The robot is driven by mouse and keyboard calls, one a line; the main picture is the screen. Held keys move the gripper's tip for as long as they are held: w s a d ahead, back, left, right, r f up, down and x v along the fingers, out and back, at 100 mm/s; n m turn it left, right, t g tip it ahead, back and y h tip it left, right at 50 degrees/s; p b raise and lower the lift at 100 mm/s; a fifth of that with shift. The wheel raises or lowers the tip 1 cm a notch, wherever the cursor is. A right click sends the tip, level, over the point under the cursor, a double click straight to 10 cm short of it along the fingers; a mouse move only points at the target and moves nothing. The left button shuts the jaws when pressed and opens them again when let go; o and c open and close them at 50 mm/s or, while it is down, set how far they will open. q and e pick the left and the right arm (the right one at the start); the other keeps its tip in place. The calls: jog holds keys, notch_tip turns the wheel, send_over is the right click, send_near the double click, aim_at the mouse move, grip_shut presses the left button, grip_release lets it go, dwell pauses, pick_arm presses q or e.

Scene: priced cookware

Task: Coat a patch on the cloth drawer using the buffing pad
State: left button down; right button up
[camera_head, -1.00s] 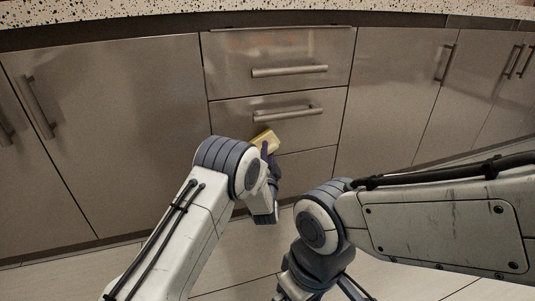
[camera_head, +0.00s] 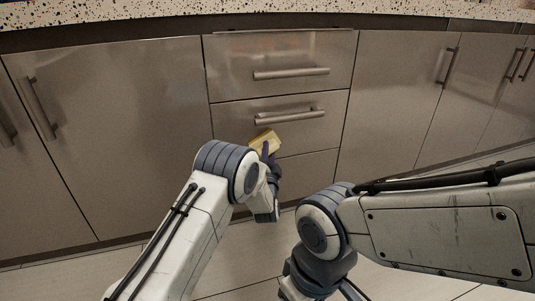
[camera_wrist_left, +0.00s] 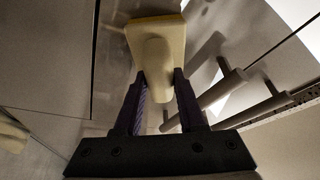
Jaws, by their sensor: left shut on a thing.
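The buffing pad is a pale yellow block (camera_head: 264,140) in front of the drawers in the head view. In the left wrist view the pad (camera_wrist_left: 157,38) shows a flat plate with a rounded grip. My left gripper (camera_wrist_left: 160,85) is shut on that grip, one finger on each side; it shows partly in the head view (camera_head: 268,158). The pad is at the middle drawer (camera_head: 232,117), below its bar handle; I cannot tell whether it touches the front. Which drawer is the cloth drawer is not marked. My right arm shows at the right, but its gripper is not in view.
Bar handles stick out from the top drawer (camera_head: 290,73) and middle drawer (camera_head: 290,117). The middle handle is close to the pad. Cabinet doors (camera_head: 110,130) flank the drawers. A speckled countertop (camera_head: 150,9) runs above, and pale floor tiles (camera_head: 235,250) lie below.

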pick_arm(q)
jog(key=w+d+b, duration=0.2)
jog(key=w+d, duration=0.1)
jog(key=d, duration=0.6)
jog(key=shift+d+b, duration=0.2)
jog(key=shift+b, duration=0.15)
dwell(0.3)
